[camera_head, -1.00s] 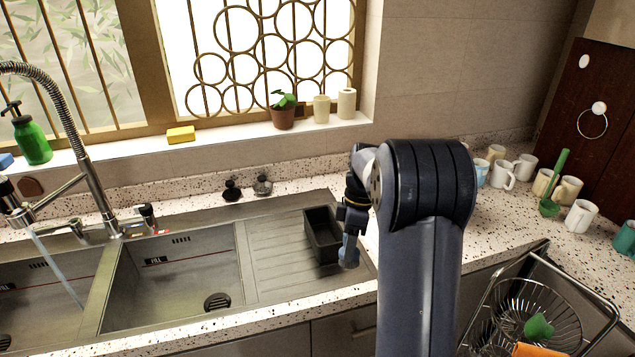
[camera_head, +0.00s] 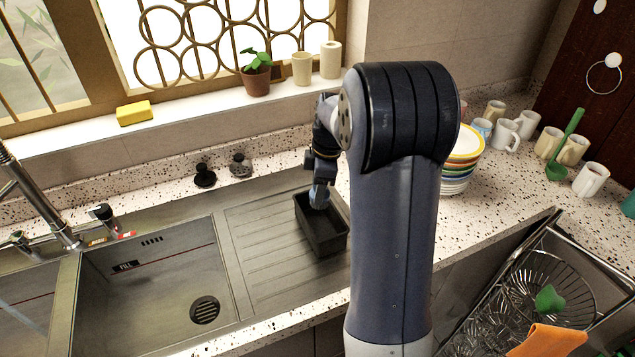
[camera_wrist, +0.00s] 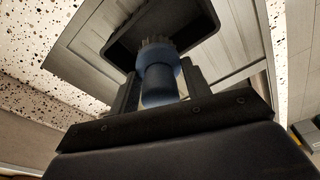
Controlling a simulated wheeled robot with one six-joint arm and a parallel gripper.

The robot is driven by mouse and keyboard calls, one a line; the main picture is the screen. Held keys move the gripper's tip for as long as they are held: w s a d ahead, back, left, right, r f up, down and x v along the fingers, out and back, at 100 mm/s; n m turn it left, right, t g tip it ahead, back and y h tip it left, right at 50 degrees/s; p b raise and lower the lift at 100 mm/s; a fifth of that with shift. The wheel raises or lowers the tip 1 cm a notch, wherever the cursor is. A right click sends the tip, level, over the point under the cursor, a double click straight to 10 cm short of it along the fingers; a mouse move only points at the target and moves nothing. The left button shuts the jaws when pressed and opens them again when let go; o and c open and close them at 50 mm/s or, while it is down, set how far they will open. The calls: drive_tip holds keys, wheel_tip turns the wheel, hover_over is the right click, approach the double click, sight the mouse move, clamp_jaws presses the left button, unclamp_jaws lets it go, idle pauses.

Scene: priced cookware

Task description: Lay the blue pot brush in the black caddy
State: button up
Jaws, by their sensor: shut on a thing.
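The black caddy (camera_head: 328,247) is an open oblong box on the ribbed steel drainboard, right of the sink basin. My gripper (camera_head: 320,180) is over the far end of the caddy, partly hidden by my own arm. It is shut on the blue pot brush (camera_head: 320,199), which hangs down at the caddy's opening. In the wrist view the brush (camera_wrist: 160,84) sits between the fingers, bristles pointing toward the dark caddy (camera_wrist: 205,22). I cannot tell how far the brush reaches below the rim.
Stacked bowls (camera_head: 462,158) stand on the counter to the right, with several mugs (camera_head: 507,135) behind. A wire dish rack (camera_head: 540,275) is at lower right. Two dark stoppers (camera_head: 205,176) lie behind the drainboard. The tap (camera_head: 40,205) is at left.

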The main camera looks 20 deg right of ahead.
wheel_tip(320, 180, down, 8)
drive_tip(key=b, duration=0.5)
drive_tip(key=shift+r, duration=0.1)
drive_tip(key=o, duration=1.5)
drive_tip(key=shift+o, duration=0.2)
drive_tip(key=shift+r+p, duration=0.95)
drive_tip(key=shift+r, duration=0.35)
drive_tip(key=shift+f, duration=0.1)
